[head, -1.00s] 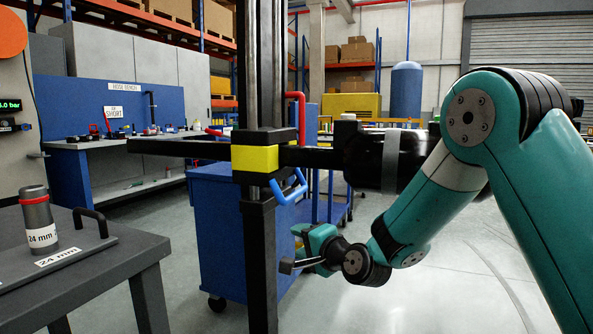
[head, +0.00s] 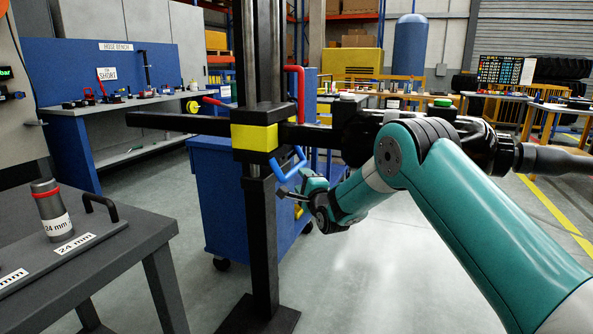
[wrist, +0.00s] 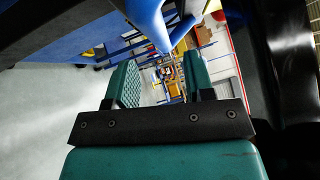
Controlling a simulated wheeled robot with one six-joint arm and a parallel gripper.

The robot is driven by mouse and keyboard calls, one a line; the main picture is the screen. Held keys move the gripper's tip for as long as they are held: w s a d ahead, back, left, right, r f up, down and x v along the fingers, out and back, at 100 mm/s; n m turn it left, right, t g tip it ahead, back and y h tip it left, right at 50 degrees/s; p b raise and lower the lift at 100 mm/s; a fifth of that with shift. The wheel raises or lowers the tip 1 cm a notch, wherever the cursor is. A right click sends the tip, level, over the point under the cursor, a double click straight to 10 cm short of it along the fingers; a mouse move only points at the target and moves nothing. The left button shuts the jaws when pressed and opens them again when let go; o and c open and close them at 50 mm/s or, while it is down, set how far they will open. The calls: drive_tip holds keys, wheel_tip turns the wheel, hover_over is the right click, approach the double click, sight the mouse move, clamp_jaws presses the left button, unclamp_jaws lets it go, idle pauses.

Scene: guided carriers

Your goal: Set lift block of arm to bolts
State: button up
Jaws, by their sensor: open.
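The lift block (head: 255,137), yellow and black, sits on a dark upright column (head: 263,230). The black horizontal arm (head: 170,123) passes out from it on both sides. A blue handle (head: 290,166) hangs at the block's lower right, and a red lever (head: 299,92) stands above. My gripper (head: 291,193) is just below the blue handle. In the wrist view my gripper (wrist: 160,82) is open and empty, with the blue handle (wrist: 150,22) ahead of its fingertips, not clearly between them. I cannot make out the bolts.
A grey table (head: 120,235) with a cylinder (head: 51,210) labelled 24 mm stands at left. A blue cabinet (head: 220,205) is behind the column. A hose bench (head: 120,120) is farther back. The floor at centre right is clear.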

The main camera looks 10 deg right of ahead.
sight(296, 172)
drive_tip(key=shift+w+a+r, duration=0.15)
drive_tip(key=shift+w, duration=0.8)
drive_tip(key=shift+w+a+r, duration=0.1)
drive_tip(key=shift+w+a, duration=0.05)
drive_tip(key=shift+w, duration=0.85)
drive_tip(key=shift+w+a+r, duration=0.15)
drive_tip(key=shift+w, duration=0.8)
drive_tip(key=shift+c, duration=0.4)
clamp_jaws()
